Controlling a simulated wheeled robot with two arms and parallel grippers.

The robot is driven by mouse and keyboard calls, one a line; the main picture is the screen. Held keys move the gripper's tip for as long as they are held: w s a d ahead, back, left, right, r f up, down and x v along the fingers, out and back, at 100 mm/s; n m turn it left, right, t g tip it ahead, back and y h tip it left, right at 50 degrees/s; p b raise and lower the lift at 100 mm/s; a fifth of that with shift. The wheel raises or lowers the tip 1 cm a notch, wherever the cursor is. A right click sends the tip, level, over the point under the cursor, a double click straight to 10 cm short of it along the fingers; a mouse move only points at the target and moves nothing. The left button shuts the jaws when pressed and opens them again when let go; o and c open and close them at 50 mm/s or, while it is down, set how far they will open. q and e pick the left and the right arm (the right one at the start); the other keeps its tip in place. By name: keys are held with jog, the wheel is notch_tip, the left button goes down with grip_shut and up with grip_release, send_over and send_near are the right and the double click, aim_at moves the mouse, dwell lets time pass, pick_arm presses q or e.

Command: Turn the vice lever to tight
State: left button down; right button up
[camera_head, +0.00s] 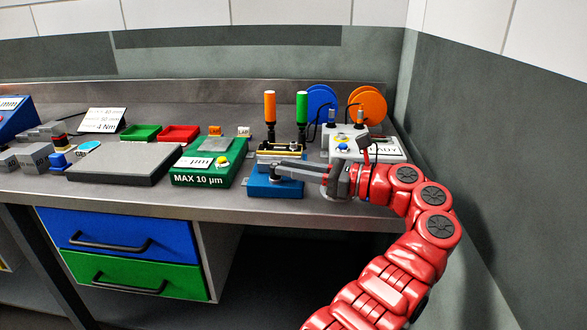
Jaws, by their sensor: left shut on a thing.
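The vice (272,187) is a blue block near the front edge of the bench, with metal jaws on top. Its grey lever (297,169) points right from the vice, roughly level. My left gripper (332,180), on a red arm, is shut on the lever's right end. The fingers hide that end of the lever. My right gripper is not in view.
A green gauge box (205,178) marked MAX 10 µm stands left of the vice, beside a grey slab (125,163). Orange (269,108) and green (302,108) handles stand upright behind it. A grey wall (490,170) closes the right side.

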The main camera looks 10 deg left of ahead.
pick_arm(q)
jog(key=c, duration=1)
grip_release()
jog(key=shift+a, duration=0.3)
jog(key=shift+o, duration=1.4)
jog(key=shift+a+f, duration=0.1)
jog(key=shift+a, duration=0.05)
jog(key=shift+d, duration=0.2)
jog(key=shift+r, duration=0.45)
notch_tip(320, 180, up, 3)
jog(key=shift+r+p, duration=0.1)
jog(key=shift+p, duration=0.45)
jog(key=s+b, duration=0.1)
jog(key=s+f+b, duration=0.1)
jog(key=shift+s+d+b, duration=0.15)
jog(key=shift+d+b, duration=0.05)
jog(key=shift+b, duration=0.1)
jog(key=s+d+r+p, duration=0.1)
jog(key=s+d+r, duration=0.1)
jog(key=s, duration=1.1)
jog(key=shift+s+p, duration=0.25)
jog(key=shift+p, duration=0.1)
